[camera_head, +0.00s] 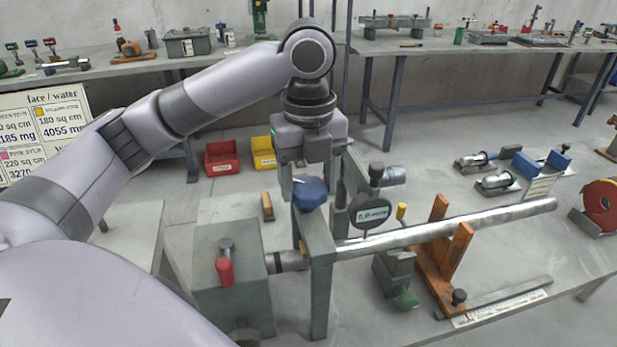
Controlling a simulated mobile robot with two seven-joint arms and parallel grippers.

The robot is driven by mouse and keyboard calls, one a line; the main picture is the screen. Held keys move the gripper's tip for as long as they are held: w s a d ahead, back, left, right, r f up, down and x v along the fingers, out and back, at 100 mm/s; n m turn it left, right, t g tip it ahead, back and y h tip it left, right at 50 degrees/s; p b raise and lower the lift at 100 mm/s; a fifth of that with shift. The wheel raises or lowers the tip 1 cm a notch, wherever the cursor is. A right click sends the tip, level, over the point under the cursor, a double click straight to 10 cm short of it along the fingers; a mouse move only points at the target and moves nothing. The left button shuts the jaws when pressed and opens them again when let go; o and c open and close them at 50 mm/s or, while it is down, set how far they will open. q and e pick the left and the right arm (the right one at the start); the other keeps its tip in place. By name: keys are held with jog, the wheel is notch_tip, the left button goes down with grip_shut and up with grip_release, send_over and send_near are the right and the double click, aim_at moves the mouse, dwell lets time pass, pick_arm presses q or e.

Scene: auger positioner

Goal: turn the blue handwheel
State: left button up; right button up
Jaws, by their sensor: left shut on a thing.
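The blue handwheel (310,193) sits on top of a grey upright frame (320,257) in the middle of the head view. My left gripper (304,178) comes down from above, with its fingers at the handwheel. It is shut on the handwheel, though the fingers partly hide its far side. A long metal rod (445,232) runs right from the frame and rests in an orange wooden stand (441,262). A grey box (233,285) with a red-handled lever (225,271) stands left of the frame. My right gripper is not in view.
A round dial (370,213) and a black-knobbed post stand close right of the handwheel. A green-knobbed clamp (405,297) sits below the rod. Red (222,158) and yellow bins (264,153) lie behind. A ruler (500,308) lies front right.

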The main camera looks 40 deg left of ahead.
aim_at(309, 185)
pick_arm(q)
jog(key=o, duration=1.1)
jog(key=shift+c, duration=0.2)
jog(key=shift+r, duration=3.6)
jog(key=shift+d, duration=0.1)
